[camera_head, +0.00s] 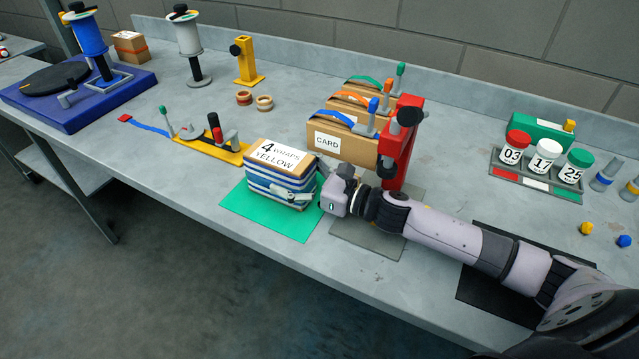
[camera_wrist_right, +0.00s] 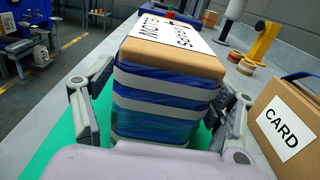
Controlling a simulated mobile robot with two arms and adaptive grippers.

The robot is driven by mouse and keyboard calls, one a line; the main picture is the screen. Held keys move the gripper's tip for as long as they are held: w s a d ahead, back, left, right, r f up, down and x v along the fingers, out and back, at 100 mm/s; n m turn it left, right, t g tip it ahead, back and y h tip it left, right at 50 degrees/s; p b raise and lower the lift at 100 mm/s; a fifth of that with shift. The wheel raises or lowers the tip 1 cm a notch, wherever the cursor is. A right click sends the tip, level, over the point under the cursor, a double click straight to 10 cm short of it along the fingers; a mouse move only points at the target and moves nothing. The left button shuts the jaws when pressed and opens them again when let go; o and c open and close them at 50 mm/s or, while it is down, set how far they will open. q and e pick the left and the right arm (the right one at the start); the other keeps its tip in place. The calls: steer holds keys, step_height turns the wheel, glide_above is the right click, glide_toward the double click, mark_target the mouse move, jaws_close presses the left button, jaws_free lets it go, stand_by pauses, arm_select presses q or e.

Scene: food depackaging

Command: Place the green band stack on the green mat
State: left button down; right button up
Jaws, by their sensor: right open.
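A stack (camera_head: 281,176) wrapped in blue and white bands, with a brown top and a label reading "4 WRAPS YELLOW", stands on the green mat (camera_head: 236,206). In the right wrist view the stack (camera_wrist_right: 165,95) shows a greenish tint on its lower bands. My right gripper (camera_head: 316,186) is at the stack's right side in the head view. In the right wrist view its open fingers (camera_wrist_right: 160,118) stand on either side of the stack, with small gaps visible. The mat's green (camera_wrist_right: 62,140) shows left of the stack. My left gripper is not in view.
Cardboard boxes (camera_head: 340,146) with coloured straps and a red stand (camera_head: 400,148) are just behind my right arm. A grey mat (camera_head: 372,240) lies beside the green one. A yellow strapping tool (camera_head: 228,150) lies to the left. The table's front edge is close.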

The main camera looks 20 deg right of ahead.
steer(key=b+v, duration=0.2)
steer(key=v, duration=0.6)
steer(key=shift+s+d+f+b, duration=0.1)
steer(key=shift+s+b, duration=0.1)
steer(key=shift+b, duration=0.1)
steer(key=shift+v, duration=1.1)
steer(key=shift+w, duration=0.1)
